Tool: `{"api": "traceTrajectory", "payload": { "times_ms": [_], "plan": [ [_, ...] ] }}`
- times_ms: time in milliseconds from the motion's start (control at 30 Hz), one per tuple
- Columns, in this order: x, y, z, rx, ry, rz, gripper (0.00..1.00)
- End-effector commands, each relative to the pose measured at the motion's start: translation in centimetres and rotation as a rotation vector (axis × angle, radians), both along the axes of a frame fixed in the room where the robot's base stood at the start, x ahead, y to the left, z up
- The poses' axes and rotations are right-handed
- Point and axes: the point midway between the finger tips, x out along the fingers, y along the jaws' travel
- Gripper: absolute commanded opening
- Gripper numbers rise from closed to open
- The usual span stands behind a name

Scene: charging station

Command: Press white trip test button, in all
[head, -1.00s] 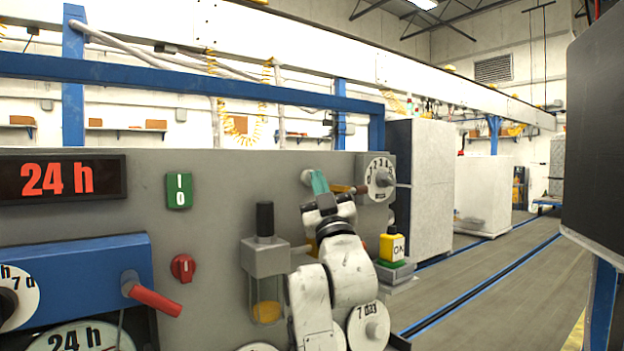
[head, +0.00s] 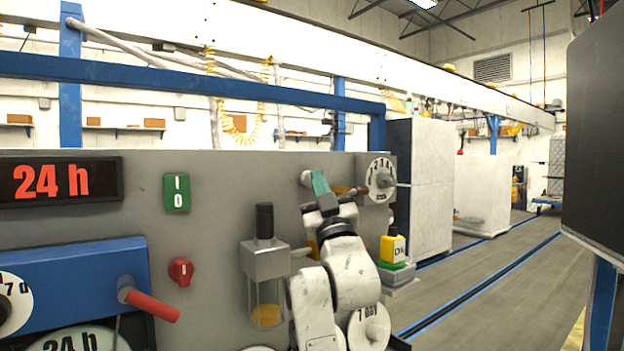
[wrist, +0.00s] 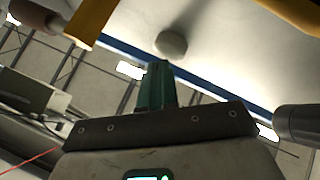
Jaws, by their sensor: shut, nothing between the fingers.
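My gripper (head: 319,183) is shut and empty, its green fingers up at the top right of the grey panel (head: 222,215). A small pale round button (head: 306,178) shows just left of the fingertips in the head view, partly hidden by them. In the wrist view, a round pale knob (wrist: 171,44), likely the same button, stands out from the bright panel just beyond the green fingertips (wrist: 155,85). The tips look very close to it. I cannot tell whether they touch it.
A dial with a knob (head: 381,180) and a brown-red handle (head: 350,190) are close right of my gripper. A clear-bowled unit (head: 265,260), red knob (head: 180,271), green switch (head: 177,193) and red lever (head: 150,305) are to the left. Open floor lies to the right.

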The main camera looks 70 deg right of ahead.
Motion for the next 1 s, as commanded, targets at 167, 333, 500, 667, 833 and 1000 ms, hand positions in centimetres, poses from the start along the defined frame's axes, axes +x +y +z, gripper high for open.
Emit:
{"api": "traceTrajectory", "payload": {
  "times_ms": [167,333,500,667,833,1000],
  "plan": [
    [-0.1,0.0,-0.1,0.001,0.001,-0.003,0.00],
    [-1.1,0.4,-0.1,0.002,0.003,-0.007,0.00],
    [-2.5,1.2,-0.2,0.003,0.004,-0.009,0.00],
    [-3.7,2.0,-0.2,0.002,0.003,-0.009,0.00],
    [-4.4,2.4,-0.3,0.003,0.004,-0.008,0.00],
    [-4.5,2.5,-0.3,0.003,0.005,-0.009,0.00]
  ]
}}
